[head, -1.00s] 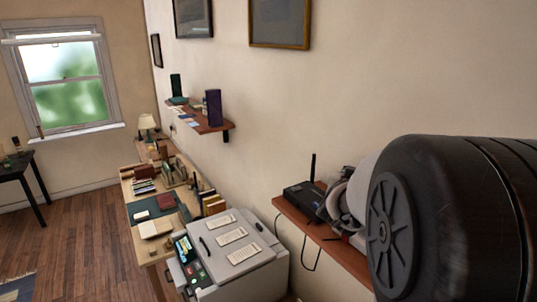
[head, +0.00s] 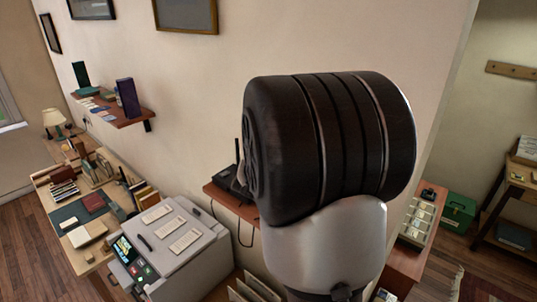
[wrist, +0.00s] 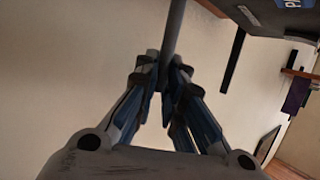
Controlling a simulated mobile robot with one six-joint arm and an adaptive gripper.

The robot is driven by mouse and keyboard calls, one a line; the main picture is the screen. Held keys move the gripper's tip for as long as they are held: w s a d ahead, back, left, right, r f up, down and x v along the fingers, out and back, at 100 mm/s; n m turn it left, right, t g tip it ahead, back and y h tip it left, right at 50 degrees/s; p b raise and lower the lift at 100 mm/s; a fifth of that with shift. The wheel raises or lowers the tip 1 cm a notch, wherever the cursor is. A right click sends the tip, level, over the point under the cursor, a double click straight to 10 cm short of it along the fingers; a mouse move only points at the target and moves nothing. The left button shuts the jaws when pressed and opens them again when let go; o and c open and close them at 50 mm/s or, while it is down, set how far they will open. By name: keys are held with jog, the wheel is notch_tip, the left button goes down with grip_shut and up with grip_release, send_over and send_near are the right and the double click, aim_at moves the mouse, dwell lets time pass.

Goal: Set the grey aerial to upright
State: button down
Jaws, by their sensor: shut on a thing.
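In the wrist view the grey aerial (wrist: 174,28) is a slim rod running from the top edge down between my fingertips. My gripper (wrist: 166,78) is shut on it, one finger on each side. The black router (wrist: 275,14) shows at the top right, and a black aerial (wrist: 232,60) sticks out from it, roughly in line with the grey one. In the head view the router (head: 228,182) sits on a wall shelf, partly hidden by my arm. My arm also hides the gripper there. I cannot tell exactly how upright the grey aerial is.
The brown router shelf (head: 217,197) is fixed to the wall above a grey printer (head: 178,245). A desk with books (head: 75,230) stands left of it, and a higher shelf (head: 125,120) holds boxes. A green box (head: 458,212) sits at the right.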

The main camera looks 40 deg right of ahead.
jog(key=c, duration=1.7)
grip_release()
jog(key=shift+o, duration=0.2)
jog(key=v, duration=1.2)
